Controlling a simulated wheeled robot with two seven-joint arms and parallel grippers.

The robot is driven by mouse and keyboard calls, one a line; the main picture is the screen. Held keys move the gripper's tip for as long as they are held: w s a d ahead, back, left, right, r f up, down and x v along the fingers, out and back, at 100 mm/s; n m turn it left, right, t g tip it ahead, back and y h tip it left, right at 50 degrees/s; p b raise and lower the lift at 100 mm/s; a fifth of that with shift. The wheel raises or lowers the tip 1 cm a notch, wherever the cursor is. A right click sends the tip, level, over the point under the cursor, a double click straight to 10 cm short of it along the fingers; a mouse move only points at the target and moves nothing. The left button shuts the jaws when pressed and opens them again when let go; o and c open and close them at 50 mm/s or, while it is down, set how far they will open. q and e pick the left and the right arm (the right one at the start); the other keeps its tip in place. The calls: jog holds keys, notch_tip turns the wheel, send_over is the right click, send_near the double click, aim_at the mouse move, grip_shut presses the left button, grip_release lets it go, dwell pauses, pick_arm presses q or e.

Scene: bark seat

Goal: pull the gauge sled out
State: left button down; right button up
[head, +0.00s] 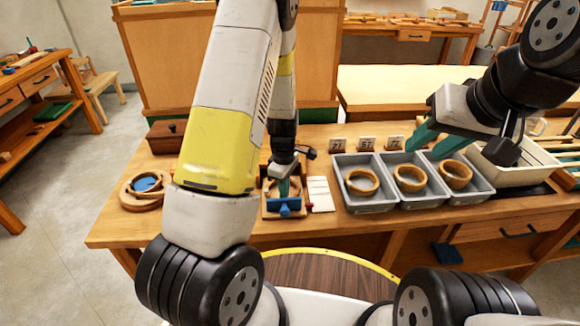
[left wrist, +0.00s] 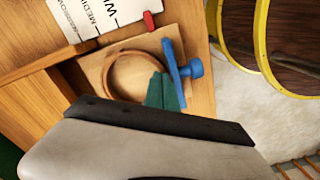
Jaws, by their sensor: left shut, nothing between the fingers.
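The gauge sled appears as a blue bar with a round knob (head: 285,208) at the front of a small wooden fixture; it also shows in the left wrist view (left wrist: 174,66). A wooden ring (left wrist: 128,75) lies flat in the fixture (left wrist: 92,72), beside the blue bar. My left gripper (head: 284,190) is shut and empty, pointing down over the fixture. In the left wrist view its green fingertips (left wrist: 164,90) overlap the ring's edge near the bar; contact cannot be told. My right gripper (head: 436,141) is open and empty above the grey trays.
Three grey trays (head: 358,206) hold one wooden ring each, with number cards (head: 367,143) behind them. A printed white card (head: 320,194) and a small red piece (left wrist: 149,21) lie beside the fixture. A round wooden holder (head: 130,199) stands at the left. A pale crate (head: 520,174) stands right.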

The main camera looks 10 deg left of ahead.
pick_arm(q)
jog(key=shift+w+a+r, duration=0.1)
jog(key=shift+w+r, duration=0.1)
jog(key=shift+r, duration=0.7)
jog(key=shift+w+a+r, duration=0.1)
jog(key=shift+w+r, duration=0.1)
jog(key=shift+r, duration=0.7)
jog(key=shift+w+a+r, duration=0.1)
jog(key=shift+w+r, duration=0.1)
jog(key=shift+r, duration=0.7)
jog(key=s+d+r+m+t+h, duration=0.1)
jog(key=s+r+m, duration=0.2)
jog(key=r, duration=0.6)
jog(key=s+d+r+m+t+h, duration=0.1)
jog(key=s+r+m+t, duration=0.2)
jog(key=r, duration=0.6)
jog(key=s+a+r+m+t, duration=0.1)
jog(key=s+r+m+t, duration=0.1)
jog(key=s+r+m, duration=0.7)
jog(key=s+r, duration=0.2)
jog(key=s, duration=0.3)
jog(key=shift+s+m, duration=0.2)
jog(key=shift+m, duration=0.2)
jog(key=shift+d, duration=0.1)
